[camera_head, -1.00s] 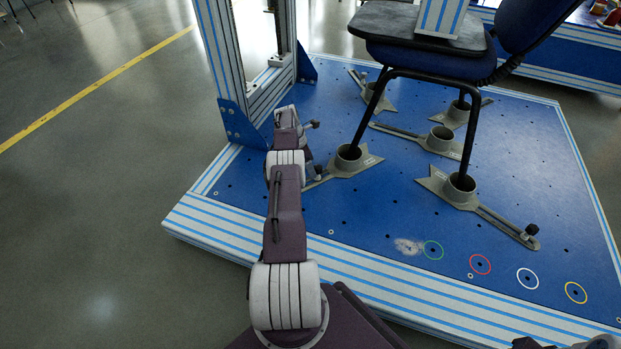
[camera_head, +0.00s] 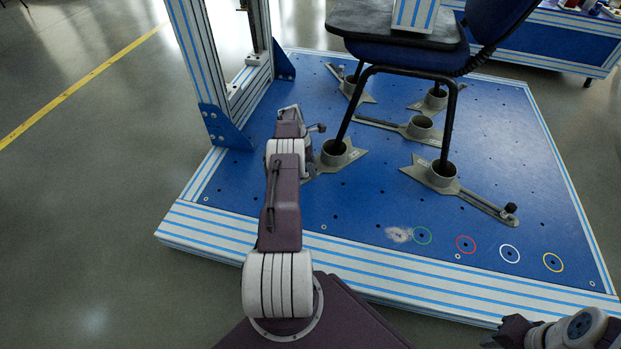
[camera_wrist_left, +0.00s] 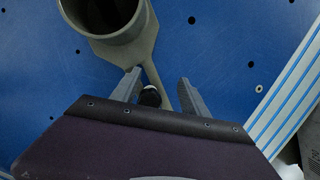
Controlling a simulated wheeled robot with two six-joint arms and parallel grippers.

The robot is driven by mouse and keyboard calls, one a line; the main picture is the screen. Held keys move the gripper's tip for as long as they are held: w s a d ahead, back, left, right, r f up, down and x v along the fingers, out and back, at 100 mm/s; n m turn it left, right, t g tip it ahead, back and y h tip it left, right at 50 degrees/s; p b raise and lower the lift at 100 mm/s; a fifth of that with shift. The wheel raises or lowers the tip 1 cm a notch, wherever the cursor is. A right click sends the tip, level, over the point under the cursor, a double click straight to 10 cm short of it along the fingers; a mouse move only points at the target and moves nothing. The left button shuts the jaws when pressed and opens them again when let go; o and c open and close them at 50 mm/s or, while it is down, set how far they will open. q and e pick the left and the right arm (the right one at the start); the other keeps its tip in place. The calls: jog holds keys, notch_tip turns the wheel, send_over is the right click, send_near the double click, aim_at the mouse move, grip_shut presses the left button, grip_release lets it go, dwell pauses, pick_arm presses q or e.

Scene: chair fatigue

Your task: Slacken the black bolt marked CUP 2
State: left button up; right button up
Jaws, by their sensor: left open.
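In the left wrist view a black bolt (camera_wrist_left: 150,97) sits on the slotted grey bar of a cup clamp, between the two fingers of my open left gripper (camera_wrist_left: 158,77). I see no contact, and part of the bolt is hidden by the gripper body. The round grey cup (camera_wrist_left: 113,18) of this clamp is just beyond the fingertips. In the head view my left gripper (camera_head: 307,165) is beside the near-left cup (camera_head: 336,153), its fingers mostly hidden by the arm. No cup number is readable. My right gripper (camera_head: 515,330) is at the bottom right, its fingers unclear.
A blue chair (camera_head: 400,58) stands with its legs in grey cups on the blue base plate (camera_head: 365,215). Another clamp carries a black bolt (camera_head: 511,209) at the right. A striped upright post (camera_head: 195,70) stands left of my arm. Coloured rings mark the front right.

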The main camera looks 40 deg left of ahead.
pick_arm(q)
jog(key=shift+s+a, duration=0.2)
jog(key=shift+a, duration=0.05)
jog(key=shift+s+a+f, duration=0.1)
jog(key=shift+s+a, duration=0.05)
jog(key=c, duration=1)
jog(key=shift+s+a+f, duration=0.1)
jog(key=shift+s, duration=0.15)
grip_shut()
jog(key=shift+r+n+p, duration=0.2)
jog(key=shift+n+p, duration=0.1)
jog(key=shift+p, duration=0.2)
jog(key=shift+s+a+f+n+p, duration=0.15)
jog(key=shift+a+n+p, duration=0.1)
jog(key=shift+n+p, duration=0.9)
jog(key=shift+a+n+y+p, duration=0.1)
jog(key=shift+n+y+p, duration=0.2)
jog(key=shift+n+p, duration=0.2)
jog(key=shift+s+a+f+n+t, duration=0.1)
jog(key=shift+s+a+n+t, duration=0.05)
jog(key=shift+a+n+t, duration=0.15)
pick_arm(e)
jog(key=r, duration=0.2)
jog(key=a+r, duration=0.1)
jog(key=r, duration=0.1)
jog(key=shift+a+r, duration=0.15)
jog(key=shift+r, duration=0.05)
